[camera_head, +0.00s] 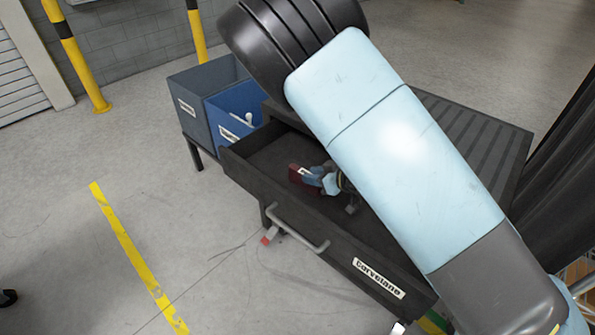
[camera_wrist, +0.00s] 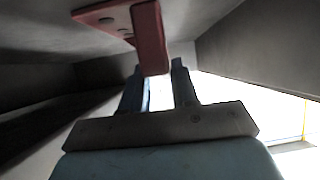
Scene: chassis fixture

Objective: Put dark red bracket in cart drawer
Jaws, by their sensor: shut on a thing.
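The dark red bracket (camera_head: 298,176) is inside the open cart drawer (camera_head: 250,168), near its left part in the head view. My gripper (camera_head: 314,174) is low in the drawer and shut on the bracket. In the wrist view the bracket (camera_wrist: 150,38) shows as an angled red piece with holes in one flange. Its other flange reaches down between the two fingers of my gripper (camera_wrist: 160,75). Whether the bracket touches the drawer floor cannot be told. My arm hides the right part of the drawer in the head view.
The drawer is pulled out from the dark cart (camera_head: 475,130), with its handle (camera_head: 298,230) at the front. A blue bin (camera_head: 232,108) with a white item and a grey bin (camera_head: 188,98) stand behind left. Yellow posts (camera_head: 75,55) stand farther back.

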